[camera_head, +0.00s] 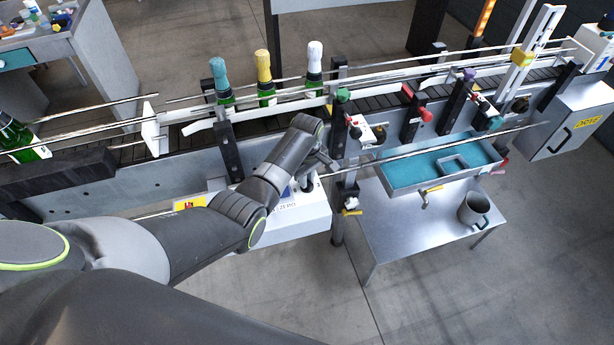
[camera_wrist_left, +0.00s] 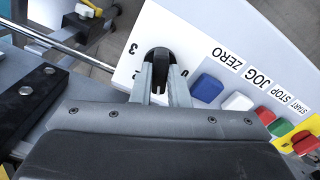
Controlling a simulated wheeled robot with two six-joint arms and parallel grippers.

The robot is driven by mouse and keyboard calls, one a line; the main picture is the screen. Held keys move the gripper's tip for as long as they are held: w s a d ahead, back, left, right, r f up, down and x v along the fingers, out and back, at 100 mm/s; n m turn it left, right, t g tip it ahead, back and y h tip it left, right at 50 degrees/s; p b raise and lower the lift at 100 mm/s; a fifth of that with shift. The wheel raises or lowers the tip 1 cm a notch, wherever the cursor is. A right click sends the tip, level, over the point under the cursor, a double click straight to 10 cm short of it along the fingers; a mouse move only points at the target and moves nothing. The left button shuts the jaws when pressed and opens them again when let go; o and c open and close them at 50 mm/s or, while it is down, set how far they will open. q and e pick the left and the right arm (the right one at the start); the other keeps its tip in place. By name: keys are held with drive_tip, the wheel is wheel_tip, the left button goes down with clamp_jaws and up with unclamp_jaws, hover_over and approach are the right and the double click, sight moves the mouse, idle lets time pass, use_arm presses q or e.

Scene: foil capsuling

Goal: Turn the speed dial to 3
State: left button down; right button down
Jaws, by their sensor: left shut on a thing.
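The speed dial (camera_wrist_left: 158,56) is a black knob on the white panel of the control box (camera_head: 295,218). In the left wrist view the digits 3 and 2 stand to its left and a 0 to its right. A pale mark on the knob shows between the fingers, on the side toward my gripper; the digit it points at cannot be made out. My left gripper (camera_wrist_left: 161,86) is shut on the dial, one finger on each side. In the head view my left gripper (camera_head: 312,174) is at the box, with the dial mostly hidden.
Blue, white, red and green buttons (camera_wrist_left: 236,101) sit right of the dial. Behind the box runs a conveyor (camera_head: 190,134) with bottles capped teal (camera_head: 219,75), yellow (camera_head: 264,68) and white (camera_head: 314,58). A rail (camera_head: 440,147) passes close to the gripper. A mug (camera_head: 473,209) stands on a side table.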

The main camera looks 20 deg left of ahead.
use_arm(q)
drive_tip(key=m+p, duration=0.1)
drive_tip(key=m, duration=0.1)
drive_tip(key=shift+r+m, duration=0.15)
drive_tip(key=shift+m, duration=0.15)
drive_tip(key=m+p, duration=0.1)
drive_tip(key=m, duration=0.1)
drive_tip(key=shift+m, duration=0.3)
drive_tip(key=m+p, duration=0.1)
drive_tip(key=m, duration=0.5)
drive_tip(key=shift+p, duration=0.4)
drive_tip(key=m, duration=0.5)
drive_tip(key=shift+w+m+p, duration=0.1)
drive_tip(key=shift+m+p, duration=0.25)
drive_tip(key=shift+m, duration=0.05)
drive_tip(key=m, duration=0.5)
drive_tip(key=shift+m, duration=0.3)
drive_tip(key=c, duration=1.4)
unclamp_jaws()
